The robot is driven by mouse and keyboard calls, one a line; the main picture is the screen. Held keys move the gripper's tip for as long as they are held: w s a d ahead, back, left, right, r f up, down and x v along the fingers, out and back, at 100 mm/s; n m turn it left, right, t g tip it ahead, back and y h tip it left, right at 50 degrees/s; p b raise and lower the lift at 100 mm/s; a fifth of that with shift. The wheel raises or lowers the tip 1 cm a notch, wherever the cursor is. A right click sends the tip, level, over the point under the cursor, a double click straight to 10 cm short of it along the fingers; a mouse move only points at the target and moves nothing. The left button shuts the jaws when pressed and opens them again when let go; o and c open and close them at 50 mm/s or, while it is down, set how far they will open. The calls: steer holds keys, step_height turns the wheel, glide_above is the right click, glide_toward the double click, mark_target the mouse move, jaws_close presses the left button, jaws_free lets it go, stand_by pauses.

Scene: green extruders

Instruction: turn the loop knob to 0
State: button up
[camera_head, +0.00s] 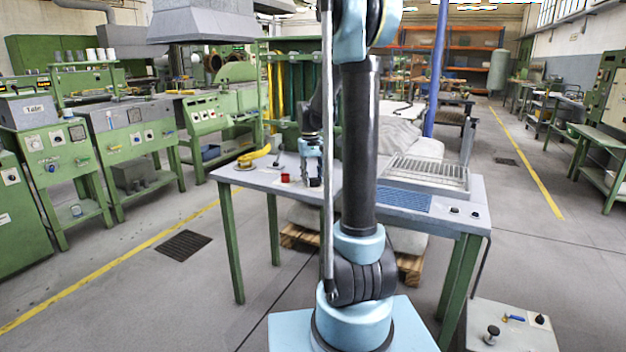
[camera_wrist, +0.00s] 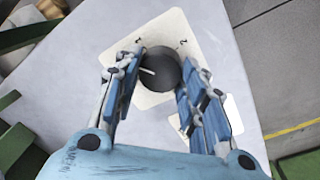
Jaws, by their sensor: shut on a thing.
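A dark round knob (camera_wrist: 160,68) with a white pointer line sits on a white square plate (camera_wrist: 178,25) in the wrist view. Its pointer line faces left in that picture. Small marks stand on the plate near the knob, one looking like a 2, but they are too small to read surely. My gripper (camera_wrist: 163,66) has one blue-grey finger on each side of the knob and is shut on it. In the head view my gripper (camera_head: 312,170) is low over the grey table; the knob cannot be made out there.
The grey table (camera_head: 243,174) carries a yellow object (camera_head: 254,156), a red cup (camera_head: 285,178) and a metal grate (camera_head: 428,172). A second white plate (camera_wrist: 233,112) shows partly behind my right finger.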

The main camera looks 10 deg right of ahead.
mark_target(312, 180)
steer(key=n, duration=0.5)
steer(key=shift+a+n, duration=0.1)
steer(key=shift+n, duration=0.2)
steer(key=n, duration=0.5)
steer(key=shift+s+t, duration=0.15)
steer(key=shift+t, duration=0.15)
steer(key=shift+n, duration=0.3)
steer(key=o, duration=1.1)
steer(key=r, duration=1.1)
steer(key=shift+s+a+r, duration=0.15)
steer(key=shift+s+r, duration=0.2)
steer(key=shift+r, duration=0.05)
